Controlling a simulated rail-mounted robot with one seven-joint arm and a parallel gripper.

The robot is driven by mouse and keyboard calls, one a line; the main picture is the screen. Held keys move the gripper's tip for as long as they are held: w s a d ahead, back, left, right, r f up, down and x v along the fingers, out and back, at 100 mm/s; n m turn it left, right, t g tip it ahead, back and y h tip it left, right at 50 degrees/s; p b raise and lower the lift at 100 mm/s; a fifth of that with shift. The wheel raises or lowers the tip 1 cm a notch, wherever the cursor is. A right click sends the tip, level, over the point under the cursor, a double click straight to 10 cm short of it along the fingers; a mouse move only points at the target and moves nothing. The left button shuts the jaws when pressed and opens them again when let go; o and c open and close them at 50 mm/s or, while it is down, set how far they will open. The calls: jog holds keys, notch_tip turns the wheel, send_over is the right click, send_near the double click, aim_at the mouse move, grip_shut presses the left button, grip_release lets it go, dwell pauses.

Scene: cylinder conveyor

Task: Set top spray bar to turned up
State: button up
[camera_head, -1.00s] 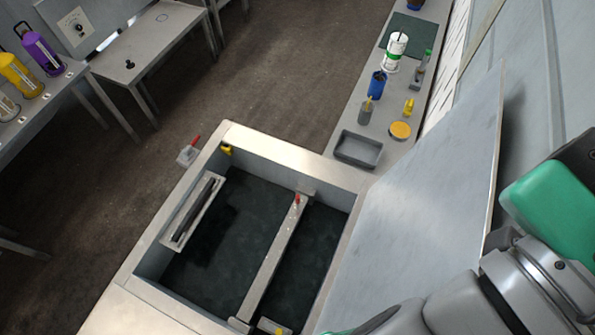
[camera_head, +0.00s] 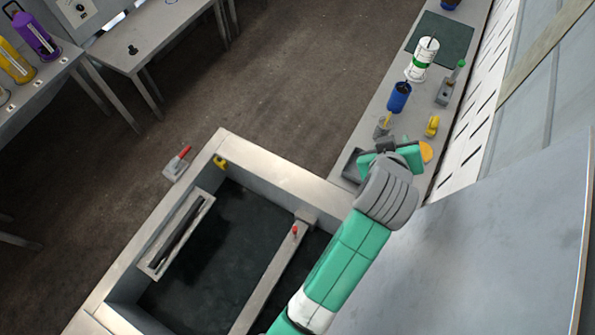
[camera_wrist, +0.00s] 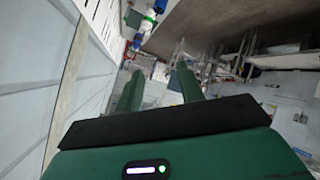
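The tank (camera_head: 270,168) stands at lower centre in the head view. A dark bar (camera_head: 180,232) lies in a pale frame along its left inner wall; I cannot tell for sure whether it is the top spray bar, or how it is turned. A grey beam (camera_head: 264,277) with a red-topped knob (camera_head: 294,232) crosses the tank. My gripper (camera_head: 390,148) is right of the tank's far corner, over the bench, away from the dark bar. In the wrist view its two green fingers (camera_wrist: 160,85) stand apart with nothing between them. My arm hides the tank's right part.
The right bench holds a grey tray (camera_head: 352,166), a blue cup (camera_head: 398,97), a white-green cylinder (camera_head: 422,60) and a yellow item (camera_head: 432,125).

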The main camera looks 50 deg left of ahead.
jog(key=s+a+f+n+g+b, duration=0.1)
jog(key=s+a+f+n+g, duration=0.2)
jog(key=f, duration=0.8)
jog(key=s+a+f+n+g+b, duration=0.1)
jog(key=s+f+g, duration=0.3)
jog(key=f, duration=0.7)
jog(key=n+g+b, duration=0.2)
jog(key=n+g, duration=0.2)
send_over(295, 229)
jog(key=d, duration=0.3)
jog(key=f, duration=1.3)
jog(key=shift+w+a, duration=0.2)
jog(key=shift+w, duration=0.1)
jog(key=x, duration=0.7)
jog(key=shift+w+f+b, duration=0.15)
jog(key=shift+f+b, duration=0.2)
jog(key=shift+b, duration=0.05)
jog(key=shift+c, duration=0.5)
grip_shut()
